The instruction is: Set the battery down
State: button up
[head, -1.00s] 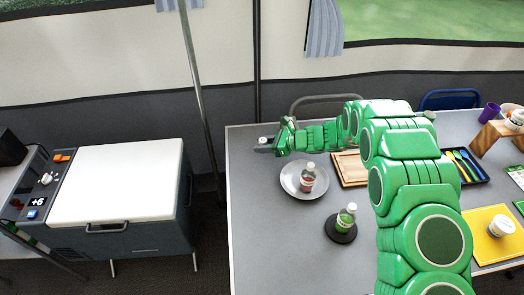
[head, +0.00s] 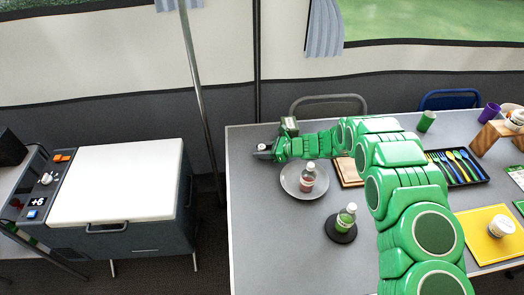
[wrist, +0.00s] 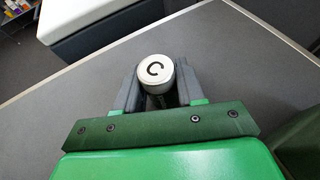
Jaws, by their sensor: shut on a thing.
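The battery (wrist: 155,71) is a small cylinder with a pale top marked with a black letter C, seen from above in the wrist view. My gripper (wrist: 156,96) is shut on it, with a dark finger on each side. In the head view my gripper (head: 264,151) is over the far left part of the grey table (head: 262,225), and the battery's pale top (head: 261,147) shows at the fingertips. I cannot tell whether the battery's lower end touches the table.
A grey plate (head: 290,187) with a red-labelled bottle (head: 307,177) is close in front of my gripper. A green bottle (head: 346,217) stands on a dark round mat (head: 335,236). A cutting board (head: 349,173) lies to the right. The table's front left is clear.

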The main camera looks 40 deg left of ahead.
jog(key=o, duration=1.1)
jog(key=shift+w+d+r, duration=0.1)
jog(key=shift+d+r, duration=0.1)
jog(key=v, duration=1.1)
jog(key=shift+w+d, duration=0.1)
jog(key=shift+d, duration=0.15)
